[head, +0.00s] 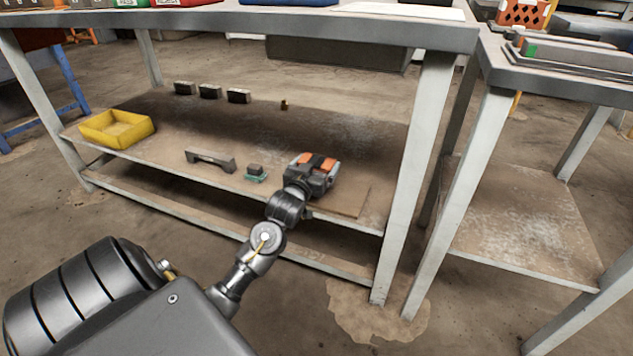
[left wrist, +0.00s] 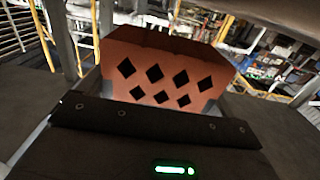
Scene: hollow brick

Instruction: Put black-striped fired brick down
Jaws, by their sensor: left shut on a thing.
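The black-striped fired brick (head: 328,163) is orange-red with a dark band, between the fingers of my left gripper (head: 317,164). It is over the right part of the table's lower shelf (head: 260,150). In the left wrist view the brick (left wrist: 150,60) shows a face with several diamond-shaped holes and a dark upper side. My left gripper is shut on it. I cannot tell whether the brick touches the shelf, as the gripper hides its underside. My right gripper is not in view.
A flat brown board (head: 345,202) lies at the shelf's right front. A small dark block on a teal base (head: 256,172) and a dark grey bridge-shaped piece (head: 210,161) stand left of the gripper. A yellow tray (head: 118,128) is far left. Table legs (head: 415,170) stand right.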

